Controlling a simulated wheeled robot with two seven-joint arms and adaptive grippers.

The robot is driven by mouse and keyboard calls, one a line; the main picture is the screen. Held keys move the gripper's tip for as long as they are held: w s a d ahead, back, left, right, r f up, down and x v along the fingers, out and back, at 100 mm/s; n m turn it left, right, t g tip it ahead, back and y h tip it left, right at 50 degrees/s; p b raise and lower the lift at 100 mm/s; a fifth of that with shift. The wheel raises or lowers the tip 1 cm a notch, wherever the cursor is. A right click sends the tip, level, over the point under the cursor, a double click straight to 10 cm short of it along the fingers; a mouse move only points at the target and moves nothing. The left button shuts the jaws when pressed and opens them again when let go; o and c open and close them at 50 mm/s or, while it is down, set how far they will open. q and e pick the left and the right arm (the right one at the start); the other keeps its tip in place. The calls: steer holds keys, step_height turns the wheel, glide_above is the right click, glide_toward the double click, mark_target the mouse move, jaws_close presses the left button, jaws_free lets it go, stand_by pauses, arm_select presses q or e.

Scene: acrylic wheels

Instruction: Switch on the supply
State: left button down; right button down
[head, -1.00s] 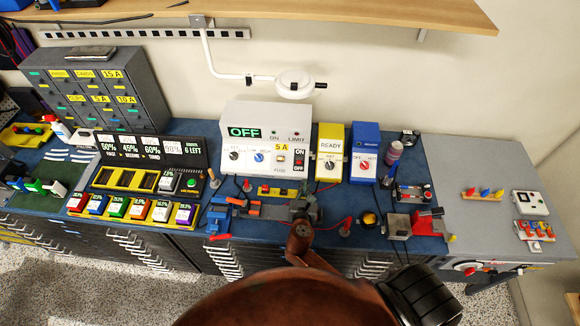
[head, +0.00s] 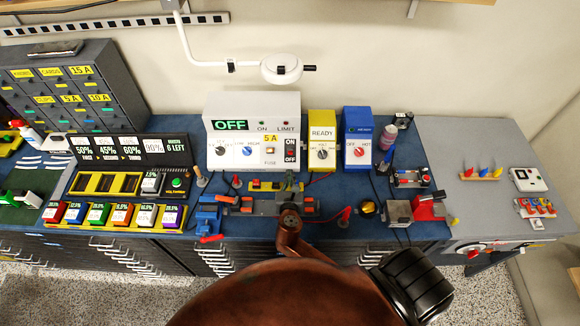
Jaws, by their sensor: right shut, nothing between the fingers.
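The supply (head: 253,108) is a white box with a sloped front at the back of the bench. Its green display (head: 230,125) reads OFF. The front has a black knob, a blue knob (head: 247,151), a fuse labelled 5 A and a switch (head: 290,150) marked ON and OFF at its right end. My right gripper (head: 290,182) is shut and empty, just in front of and below the switch, at the end of the brown arm. I cannot tell whether it touches anything. My left gripper is not in view.
A yellow READY box (head: 322,122) and a blue box (head: 357,124) stand right of the supply. Red leads run nearby. A lamp (head: 281,69) hangs above. The grey bench top (head: 470,150) at right has bare room.

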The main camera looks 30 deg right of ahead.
mark_target(290, 153)
steer(key=x, duration=0.9)
steer(key=shift+w+d+f, duration=0.1)
steer(key=shift+d+f, duration=0.05)
steer(key=shift+d, duration=0.05)
